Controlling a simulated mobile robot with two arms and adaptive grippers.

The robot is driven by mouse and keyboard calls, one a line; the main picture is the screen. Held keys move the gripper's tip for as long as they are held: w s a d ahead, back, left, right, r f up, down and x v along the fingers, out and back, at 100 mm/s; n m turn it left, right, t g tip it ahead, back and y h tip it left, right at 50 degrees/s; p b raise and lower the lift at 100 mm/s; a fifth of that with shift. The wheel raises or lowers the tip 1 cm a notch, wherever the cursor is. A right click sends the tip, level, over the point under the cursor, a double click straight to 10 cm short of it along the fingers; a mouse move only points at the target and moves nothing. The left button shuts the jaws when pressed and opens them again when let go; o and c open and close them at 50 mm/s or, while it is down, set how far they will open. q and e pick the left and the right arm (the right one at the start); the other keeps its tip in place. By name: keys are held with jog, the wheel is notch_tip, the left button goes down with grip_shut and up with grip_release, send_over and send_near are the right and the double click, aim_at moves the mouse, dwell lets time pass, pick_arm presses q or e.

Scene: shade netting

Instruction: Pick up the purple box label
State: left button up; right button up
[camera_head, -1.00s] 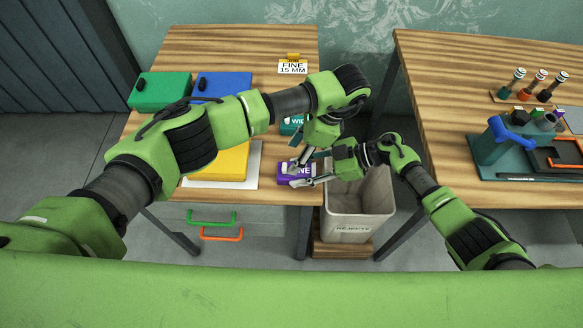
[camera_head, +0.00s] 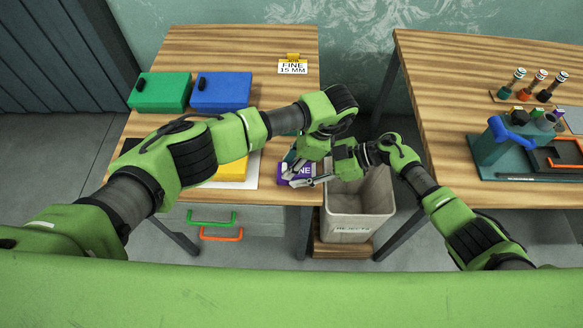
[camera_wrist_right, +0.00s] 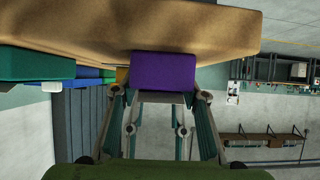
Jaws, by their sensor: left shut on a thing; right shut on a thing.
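The purple box (camera_head: 283,168), with partly readable white lettering, is at the front right corner of the left table. My left gripper (camera_head: 291,160) comes down from above and is shut at the box's upper part; its fingertips are partly hidden. My right gripper (camera_head: 298,178) reaches in from the right and is shut on the purple box. In the right wrist view the purple box (camera_wrist_right: 163,72) sits across the tips of my right gripper (camera_wrist_right: 163,95), against the wooden table edge. No separate label can be made out there.
A grey rejects bin (camera_head: 357,222) stands right of the left table. Green (camera_head: 160,92) and blue (camera_head: 222,90) boxes and a FINE 15 MM sign (camera_head: 292,67) stand at the back. A yellow box (camera_head: 232,172) is partly behind my left arm. The right table (camera_head: 450,85) holds tools.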

jog(key=o, duration=1.5)
pick_arm(q)
notch_tip(320, 180, up, 10)
pick_arm(e)
jog(key=v, duration=1.2)
pick_arm(q)
jog(key=shift+s, duration=0.1)
pick_arm(e)
jog(key=shift+f, duration=0.1)
